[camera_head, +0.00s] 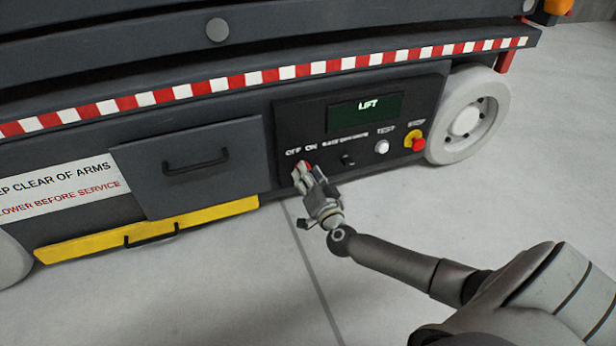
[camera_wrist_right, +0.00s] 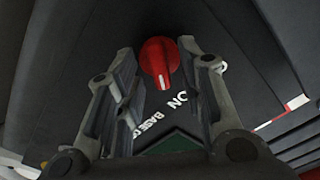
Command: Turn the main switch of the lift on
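The main switch is a red rotary knob (camera_wrist_right: 160,58) on the lift's dark control panel (camera_head: 290,118), by the printed words OFF and ON. In the head view only a bit of its red shows behind my fingers. My right gripper (camera_head: 302,171) is at the knob; in the right wrist view its open fingers (camera_wrist_right: 157,52) stand on either side of the knob, with a visible gap on both sides. The knob's white mark points down in that view, roughly towards the ON lettering (camera_wrist_right: 182,98). The OFF lettering is hidden there. My left gripper is not in view.
The panel also holds a dark display (camera_head: 365,109) reading LIFT, a small black selector (camera_head: 347,160), a white TEST button (camera_head: 382,146) and a red STOP button (camera_head: 417,143) on yellow. A grey drawer (camera_head: 190,165) is left of it. The floor in front is clear.

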